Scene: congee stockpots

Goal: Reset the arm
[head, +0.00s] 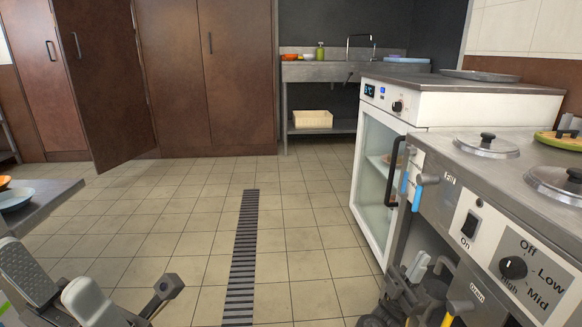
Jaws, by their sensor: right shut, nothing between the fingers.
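My right gripper (420,268) is low at the bottom right, in front of the cooker's lower side. Its dark body and light grey fingertips show. The fingers are shut and nothing is held between them. Its arm runs off the bottom edge. Grey and dark mechanical parts show at the bottom left.
A cooker (492,245) with metal lids (486,144) stands close at right, beside a glass-fronted white cabinet (375,165). A counter (45,203) with dishes juts in at left. The tiled floor (305,240) between is clear. One cupboard door (100,85) stands open.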

